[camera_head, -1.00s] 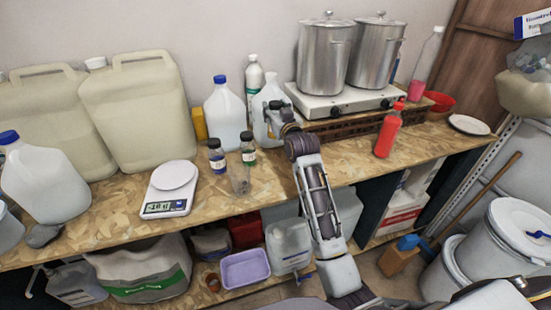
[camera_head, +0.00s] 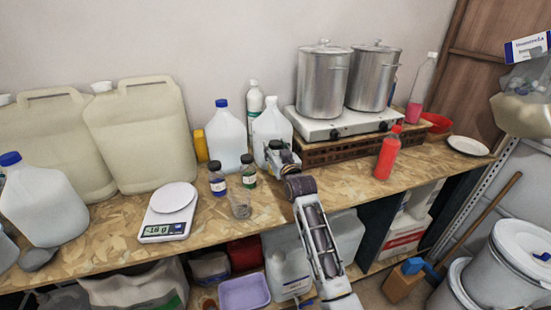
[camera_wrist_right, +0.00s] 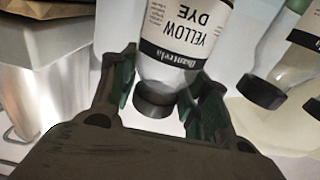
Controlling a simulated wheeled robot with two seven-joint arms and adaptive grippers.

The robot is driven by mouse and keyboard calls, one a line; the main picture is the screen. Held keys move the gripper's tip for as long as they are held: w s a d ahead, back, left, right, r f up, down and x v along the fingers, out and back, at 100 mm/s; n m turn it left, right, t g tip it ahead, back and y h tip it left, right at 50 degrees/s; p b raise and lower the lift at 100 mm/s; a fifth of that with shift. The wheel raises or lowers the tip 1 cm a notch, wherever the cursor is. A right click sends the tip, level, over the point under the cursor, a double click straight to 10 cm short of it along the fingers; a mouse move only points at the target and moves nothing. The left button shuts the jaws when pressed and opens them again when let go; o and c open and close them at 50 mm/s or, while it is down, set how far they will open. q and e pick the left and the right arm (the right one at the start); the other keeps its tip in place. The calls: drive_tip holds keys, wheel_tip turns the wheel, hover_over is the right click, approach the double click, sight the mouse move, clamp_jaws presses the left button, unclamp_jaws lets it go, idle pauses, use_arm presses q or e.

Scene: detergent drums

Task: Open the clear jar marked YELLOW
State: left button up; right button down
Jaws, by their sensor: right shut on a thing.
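The jar marked YELLOW DYE (camera_wrist_right: 182,30) fills the top middle of the right wrist view, with a white label and a black lid (camera_wrist_right: 155,101); its letters appear upside down there. My right gripper (camera_wrist_right: 160,92) has its two dark green-padded fingers on either side of the lid and is shut on it. In the head view my right gripper (camera_head: 281,158) is over the worktop in front of a white jug, and it mostly hides the jar. My left gripper is not in view.
Two dark-lidded jars, one blue-labelled (camera_head: 217,181) and one green-labelled (camera_head: 248,171), and a small clear cup (camera_head: 240,204) stand left of the gripper. A scale (camera_head: 168,212) is farther left. A red bottle (camera_head: 387,154) and a hotplate (camera_head: 345,121) stand right.

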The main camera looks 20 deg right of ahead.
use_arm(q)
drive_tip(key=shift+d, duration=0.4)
use_arm(e)
drive_tip(key=shift+f, duration=1.85)
drive_tip(key=shift+f, duration=0.1)
drive_tip(key=c, duration=1.2)
unclamp_jaws()
drive_tip(key=shift+f, duration=0.1)
drive_tip(key=o, duration=0.5)
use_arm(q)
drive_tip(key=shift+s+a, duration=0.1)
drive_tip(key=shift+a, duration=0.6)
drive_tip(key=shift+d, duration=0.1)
